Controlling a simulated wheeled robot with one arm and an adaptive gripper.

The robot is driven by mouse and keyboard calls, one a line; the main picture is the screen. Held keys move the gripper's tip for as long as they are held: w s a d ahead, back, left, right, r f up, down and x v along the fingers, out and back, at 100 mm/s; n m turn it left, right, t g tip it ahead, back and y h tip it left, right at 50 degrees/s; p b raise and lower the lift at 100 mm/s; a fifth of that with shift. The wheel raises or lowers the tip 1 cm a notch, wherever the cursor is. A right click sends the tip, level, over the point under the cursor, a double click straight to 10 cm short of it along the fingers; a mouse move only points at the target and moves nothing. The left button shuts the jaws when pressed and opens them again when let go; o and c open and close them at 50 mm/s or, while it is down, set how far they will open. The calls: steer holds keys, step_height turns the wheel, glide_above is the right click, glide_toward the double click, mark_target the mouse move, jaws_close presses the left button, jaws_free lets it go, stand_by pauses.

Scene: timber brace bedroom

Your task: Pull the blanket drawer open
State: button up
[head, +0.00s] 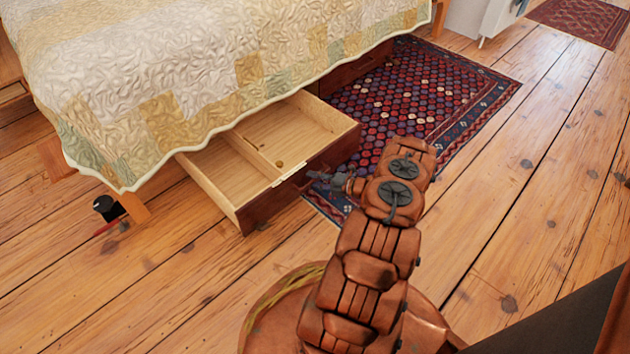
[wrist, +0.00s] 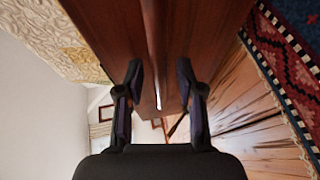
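The blanket drawer (head: 230,195) stands pulled out from under the bed, its pale wooden inside and a divider showing. Its reddish-brown front (head: 275,200) faces my arm. A small round knob-like thing (head: 279,164) shows inside it. I cannot tell whether the fingers touch the drawer.
The bed with its patchwork quilt (head: 190,60) overhangs the drawer. A dark patterned rug (head: 425,95) lies right of the drawer. A small black object (head: 107,207) stands by the bed leg at left. The plank floor (head: 130,275) in front is clear.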

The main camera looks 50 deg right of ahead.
jaws_close()
stand_by(0.6)
